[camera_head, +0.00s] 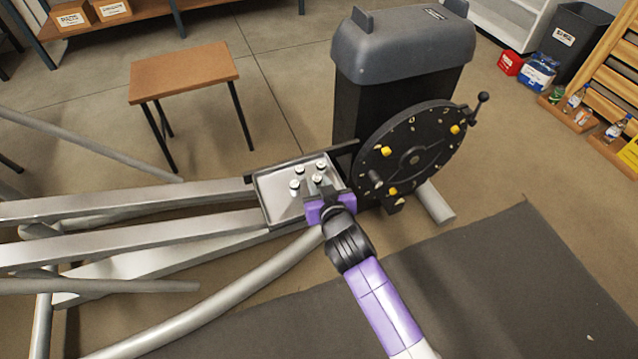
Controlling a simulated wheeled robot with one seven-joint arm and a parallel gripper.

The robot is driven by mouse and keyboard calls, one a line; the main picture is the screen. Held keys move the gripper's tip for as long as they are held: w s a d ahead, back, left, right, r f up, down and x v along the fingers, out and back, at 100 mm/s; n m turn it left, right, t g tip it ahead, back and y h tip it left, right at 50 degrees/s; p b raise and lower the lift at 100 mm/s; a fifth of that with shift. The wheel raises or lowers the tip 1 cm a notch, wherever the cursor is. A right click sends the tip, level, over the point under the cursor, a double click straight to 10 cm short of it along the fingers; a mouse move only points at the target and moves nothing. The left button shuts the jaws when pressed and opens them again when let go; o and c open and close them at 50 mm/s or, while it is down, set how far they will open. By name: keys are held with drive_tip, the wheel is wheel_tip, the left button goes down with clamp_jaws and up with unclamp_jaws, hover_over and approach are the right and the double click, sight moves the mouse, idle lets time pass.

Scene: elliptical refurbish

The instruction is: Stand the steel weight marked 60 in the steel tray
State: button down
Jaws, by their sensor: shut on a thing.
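The steel tray (274,191) is a shallow grey tray on the frame, left of the black disc. Several small steel weights with pale round tops show in or over it. One weight (317,179) is at the fingertips of my gripper (317,188), which is shut on it. The others are a left weight (295,185), a back-left weight (299,170) and a back-right weight (321,165). The marks on the tops are too small to read. I cannot tell whether the held weight touches the tray floor. My gripper hides the tray's front right part.
A black disc (430,143) with yellow pegs and a handle stands close right of the tray, before a grey-topped housing (401,50). Grey metal frame tubes (150,208) run left. A small wooden table (184,72) stands behind. A dark mat (490,285) covers the front right floor.

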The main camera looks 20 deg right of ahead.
drive_tip(key=shift+f, duration=0.2)
drive_tip(key=c, duration=1.2)
unclamp_jaws()
drive_tip(key=shift+c, duration=0.2)
drive_tip(key=shift+r, duration=0.1)
drive_tip(key=shift+r, duration=0.15)
drive_tip(key=p+v, duration=0.3)
drive_tip(key=v, duration=0.9)
